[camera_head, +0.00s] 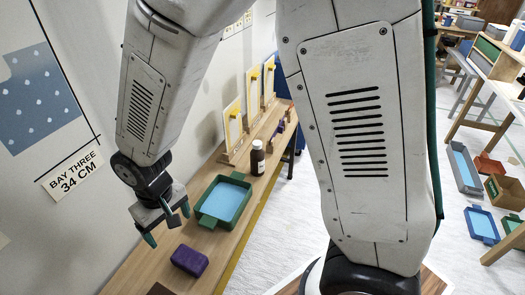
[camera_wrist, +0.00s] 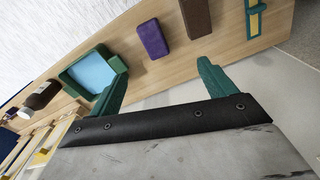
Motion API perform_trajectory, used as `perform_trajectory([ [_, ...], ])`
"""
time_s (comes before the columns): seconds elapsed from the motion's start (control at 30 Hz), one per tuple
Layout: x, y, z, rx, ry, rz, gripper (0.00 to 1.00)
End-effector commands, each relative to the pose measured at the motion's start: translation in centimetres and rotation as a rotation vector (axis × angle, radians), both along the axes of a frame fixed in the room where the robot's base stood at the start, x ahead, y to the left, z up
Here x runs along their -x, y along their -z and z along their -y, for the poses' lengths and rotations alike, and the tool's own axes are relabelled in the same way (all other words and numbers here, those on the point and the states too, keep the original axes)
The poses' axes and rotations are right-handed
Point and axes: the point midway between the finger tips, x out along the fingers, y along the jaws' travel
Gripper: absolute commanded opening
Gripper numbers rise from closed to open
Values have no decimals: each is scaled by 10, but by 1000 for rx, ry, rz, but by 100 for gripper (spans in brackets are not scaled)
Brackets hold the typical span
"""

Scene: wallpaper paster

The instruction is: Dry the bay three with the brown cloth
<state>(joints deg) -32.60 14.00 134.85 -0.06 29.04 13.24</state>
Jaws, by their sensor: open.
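Bay three is the wall panel at the left in the head view, with a label (camera_head: 72,176) reading "BAY THREE 34 CM". A blue patch (camera_head: 40,97) with pale drop-like spots is on it. The brown cloth (camera_wrist: 212,16), a folded block shape, lies on the wooden bench at the top of the wrist view. Only a dark corner of it (camera_head: 160,289) shows at the bottom of the head view. My gripper (camera_head: 168,222) is open and empty above the bench, near the wall. Its fingers (camera_wrist: 162,68) point toward the bench, apart from the cloth.
A purple block (camera_head: 189,260) lies beside the cloth on the bench (camera_head: 150,262). A green tray with blue liquid (camera_head: 224,201) and a brown bottle (camera_head: 257,158) stand farther along. Yellow-and-white upright boards (camera_head: 233,124) stand behind them. Other trays (camera_head: 481,224) are at right.

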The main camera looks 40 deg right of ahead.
Motion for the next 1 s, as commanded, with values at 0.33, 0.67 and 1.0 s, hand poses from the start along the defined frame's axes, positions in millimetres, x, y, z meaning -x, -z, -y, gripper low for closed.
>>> perform_trajectory([
  [0.33, 33, -141, 125, -13, 167, 45, 83],
  [0.67, 124, -212, 206, -7, 301, 75, 83],
  [1.0, 161, -224, 222, -2, 343, 79, 83],
])
